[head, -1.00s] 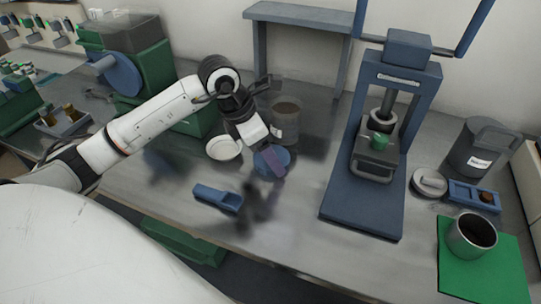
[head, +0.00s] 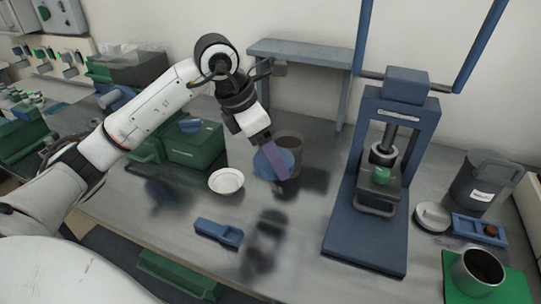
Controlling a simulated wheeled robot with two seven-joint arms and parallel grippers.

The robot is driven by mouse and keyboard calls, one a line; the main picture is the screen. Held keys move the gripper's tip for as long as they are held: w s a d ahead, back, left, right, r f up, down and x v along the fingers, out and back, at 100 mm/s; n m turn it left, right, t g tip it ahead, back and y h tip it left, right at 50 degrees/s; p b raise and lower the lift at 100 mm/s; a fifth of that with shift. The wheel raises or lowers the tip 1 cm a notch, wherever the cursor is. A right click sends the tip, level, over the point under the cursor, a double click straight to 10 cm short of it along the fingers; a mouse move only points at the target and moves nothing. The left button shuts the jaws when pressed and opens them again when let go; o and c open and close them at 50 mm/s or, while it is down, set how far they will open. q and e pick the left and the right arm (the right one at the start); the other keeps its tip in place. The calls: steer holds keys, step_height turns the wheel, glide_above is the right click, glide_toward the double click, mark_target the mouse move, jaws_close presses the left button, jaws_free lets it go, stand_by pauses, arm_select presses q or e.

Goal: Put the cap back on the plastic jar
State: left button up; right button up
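The plastic jar (head: 290,142) is translucent with dark brown contents and stands on the grey bench, left of the press. Its lower part is hidden behind a round blue cap (head: 264,163). My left gripper (head: 275,172) has purple fingers that cross the cap's face, and the cap appears to be gripped between them, tilted, in front of the jar. The finger gap is hidden. Whether the cap touches the jar cannot be told. My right gripper is not in view.
A white dish (head: 226,181) and a blue scoop (head: 218,232) lie near the jar. A blue press (head: 365,232) stands to the right, a blue-grey stand (head: 312,54) behind. A steel cup (head: 480,270) stands on a green mat (head: 516,288).

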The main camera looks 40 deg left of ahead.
arm_select(q)
steer(key=s+d+f+m+g, duration=0.1)
steer(key=s+d+m+g, duration=0.1)
steer(key=m, duration=0.8)
steer(key=s+d+f+m+g+y, duration=0.1)
steer(key=s+d+m+g, duration=0.2)
steer(key=m, duration=0.6)
steer(key=s+d+f+m+g+y, duration=0.1)
steer(key=s+d+m, duration=0.4)
steer(key=m, duration=0.5)
steer(key=shift+s+d+f+m+g, duration=0.15)
steer(key=shift+s+f+g, duration=0.1)
steer(key=shift+s+g, duration=0.25)
steer(key=shift+s+f+m+g, duration=0.15)
steer(key=shift+s+f+g, duration=0.1)
steer(key=shift+g, duration=0.45)
